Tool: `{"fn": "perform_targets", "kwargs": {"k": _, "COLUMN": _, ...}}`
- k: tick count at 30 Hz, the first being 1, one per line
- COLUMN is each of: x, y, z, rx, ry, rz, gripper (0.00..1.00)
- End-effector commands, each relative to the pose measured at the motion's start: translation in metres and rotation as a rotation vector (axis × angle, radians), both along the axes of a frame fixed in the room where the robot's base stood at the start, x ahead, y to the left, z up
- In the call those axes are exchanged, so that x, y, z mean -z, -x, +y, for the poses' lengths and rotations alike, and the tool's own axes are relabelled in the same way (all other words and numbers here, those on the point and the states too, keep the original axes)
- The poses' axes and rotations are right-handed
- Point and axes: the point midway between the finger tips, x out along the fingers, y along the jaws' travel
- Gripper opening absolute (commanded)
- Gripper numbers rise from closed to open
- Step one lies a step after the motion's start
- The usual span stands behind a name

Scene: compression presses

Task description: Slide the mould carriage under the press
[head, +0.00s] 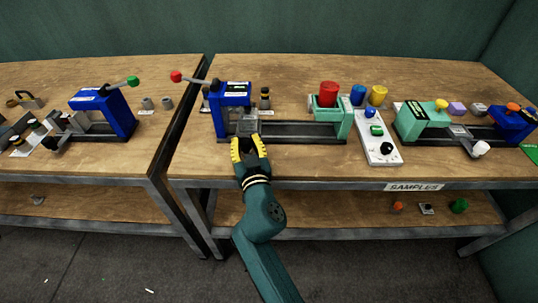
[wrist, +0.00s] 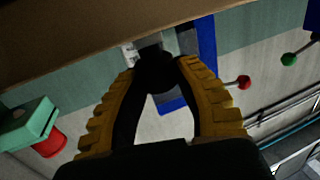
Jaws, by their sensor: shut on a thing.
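The blue press (head: 230,103) stands at the left end of a dark rail (head: 300,131) on the middle bench. The grey mould carriage (head: 247,127) sits at that left end, close against the press's lower right side; I cannot tell how much of it is under the press head. My gripper (head: 249,142) reaches in from the front and is shut at the front of the carriage. In the wrist view its yellow-and-black fingers (wrist: 155,62) close around a dark knob (wrist: 155,74), partly hidden by the fingertips. The blue press (wrist: 204,55) is just beyond.
A red-headed lever (head: 177,77) sticks out left of the press. A mint-green unit with a red cylinder (head: 328,94) stands at the rail's right end. A white control box (head: 379,140) is further right. The rail between is clear.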

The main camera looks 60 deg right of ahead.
Motion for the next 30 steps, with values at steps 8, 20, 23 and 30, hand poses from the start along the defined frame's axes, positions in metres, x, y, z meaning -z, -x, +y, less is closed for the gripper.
{"fn": "perform_targets", "kwargs": {"k": 8, "x": 0.003, "y": -0.022, "z": 0.012, "rx": 0.001, "ry": -0.005, "rz": 0.005, "gripper": 0.00}}
{"fn": "perform_targets", "kwargs": {"k": 20, "x": 0.002, "y": -0.022, "z": 0.012, "rx": 0.000, "ry": -0.005, "rz": 0.005, "gripper": 0.61}}
{"fn": "perform_targets", "kwargs": {"k": 23, "x": 0.002, "y": -0.022, "z": 0.012, "rx": 0.001, "ry": -0.004, "rz": 0.004, "gripper": 0.62}}
{"fn": "perform_targets", "kwargs": {"k": 30, "x": 0.001, "y": -0.020, "z": 0.014, "rx": 0.001, "ry": -0.003, "rz": 0.003, "gripper": 0.62}}
